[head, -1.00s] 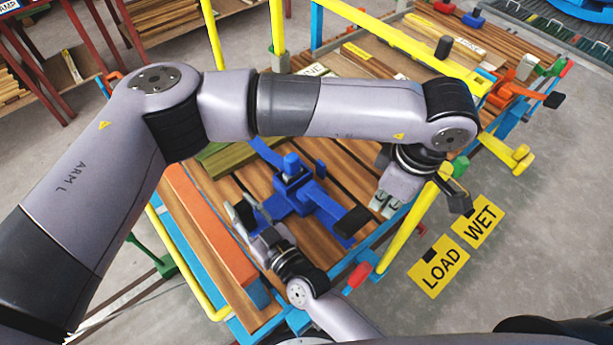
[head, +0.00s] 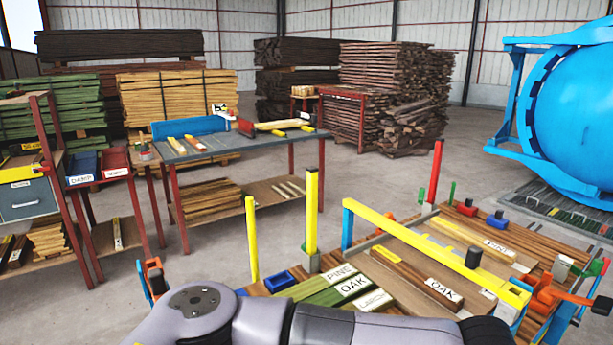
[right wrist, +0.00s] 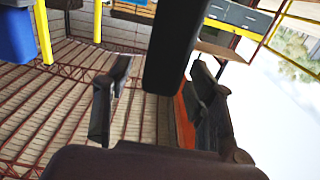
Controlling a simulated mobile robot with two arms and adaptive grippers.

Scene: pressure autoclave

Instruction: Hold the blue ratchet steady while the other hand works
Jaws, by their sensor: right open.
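A dark bar (right wrist: 174,45) reaches down between the fingers, with gaps on both sides. It may be a grip of the ratchet, but I cannot tell. A blue block (right wrist: 14,38) at the upper left may be part of the ratchet; this is also unclear. My left gripper is not in view; only a grey link of my left arm crosses the bottom of the head view.
The cart's timber load (head: 335,287) carries labels. Yellow posts (head: 312,215) and a yellow bar (head: 430,250) rise around it. A work table (head: 240,146), timber stacks (head: 395,80) and a blue autoclave (head: 575,115) stand behind. Grey floor lies between.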

